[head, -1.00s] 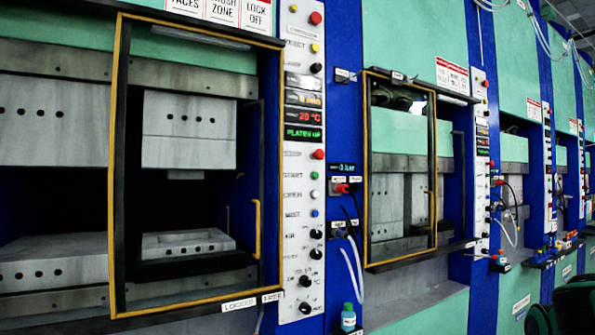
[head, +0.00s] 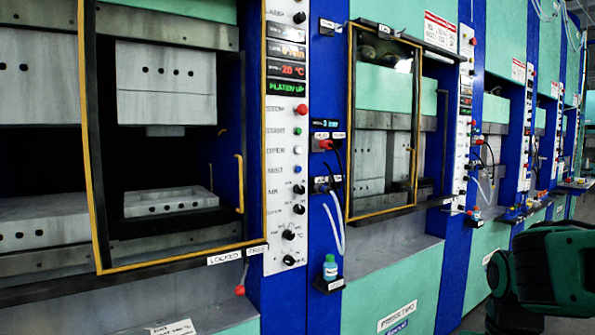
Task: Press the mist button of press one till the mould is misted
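The nearest press fills the left of the head view, with a yellow-edged guard door (head: 88,200). Its control panel (head: 283,225) is a white strip with a blue button (head: 297,169) beside a label that seems to read MIST. Above the blue button are a white, a green and a red button. The panel's green display (head: 286,88) reads PLATEN UP. The upper mould block (head: 170,80) hangs well above the lower mould block (head: 168,201); I cannot tell whether there is mist on them. My gripper is out of view; only a green and black part of my arm shows at lower right.
A second press, labelled PRESS TWO (head: 397,317), stands to the right, with more presses beyond. A small bottle (head: 330,268) stands on a ledge below white hoses (head: 336,222).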

